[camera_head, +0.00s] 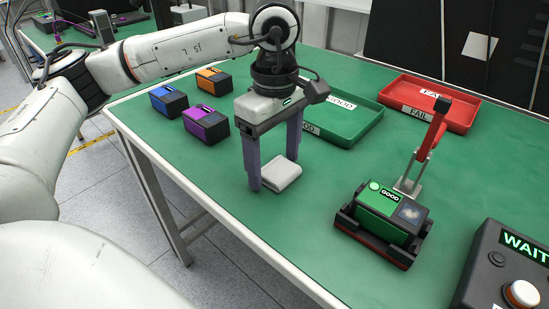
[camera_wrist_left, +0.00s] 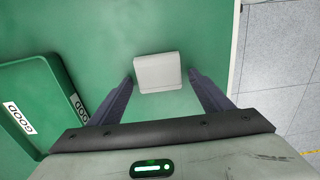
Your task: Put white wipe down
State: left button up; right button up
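The white wipe (camera_head: 281,175) is a small white block lying on the green table, near its left edge. It also shows in the left wrist view (camera_wrist_left: 158,72), between and just beyond the fingertips. My left gripper (camera_head: 272,182) points down over the table, its two purple-grey fingers spread apart beside the wipe. In the left wrist view the gripper (camera_wrist_left: 160,88) is open, with a gap between each finger and the wipe. My right gripper is not in view.
Blue (camera_head: 169,99), orange (camera_head: 213,80) and purple (camera_head: 206,126) boxes stand behind left. A green GOOD tray (camera_head: 345,133) and red FAIL tray (camera_head: 447,121) lie at the back. A green-topped device (camera_head: 385,215) in a fixture and a WAIT button box (camera_head: 507,262) stand right.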

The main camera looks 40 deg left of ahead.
aim_at(275, 167)
pick_arm(q)
jog(key=shift+r, duration=0.1)
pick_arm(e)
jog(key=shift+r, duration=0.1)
pick_arm(q)
jog(key=shift+r, duration=0.3)
notch_tip(275, 167, up, 12)
jog(key=p, duration=0.2)
jog(key=shift+f, duration=0.2)
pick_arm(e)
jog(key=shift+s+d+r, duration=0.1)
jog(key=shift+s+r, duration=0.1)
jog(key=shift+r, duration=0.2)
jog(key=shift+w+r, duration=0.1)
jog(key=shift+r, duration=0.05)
